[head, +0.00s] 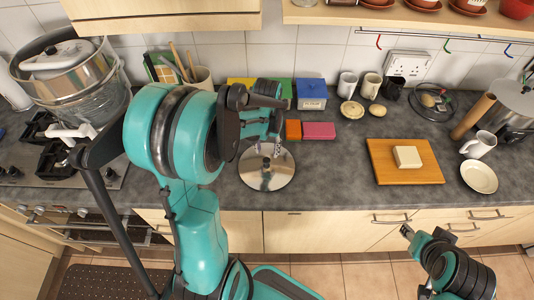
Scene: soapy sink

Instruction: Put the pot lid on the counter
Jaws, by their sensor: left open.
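The pot lid (267,178) looks like a round, shiny steel disc. It lies flat on the dark grey counter (330,185), near its front edge. My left gripper (268,148) is open just above the lid's far part, pointing down. I cannot tell whether its fingers touch the lid, and the gripper hides part of the lid's far side. My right gripper (410,233) is low at the lower right, in front of the cabinets and away from the lid. Its fingers are too small to read.
An orange sponge (293,130) and a pink sponge (319,131) lie behind the lid. A wooden board (405,175) with a pale block (407,157) is to the right. A blue box (312,95) and mugs (347,86) stand near the wall. Counter between lid and board is clear.

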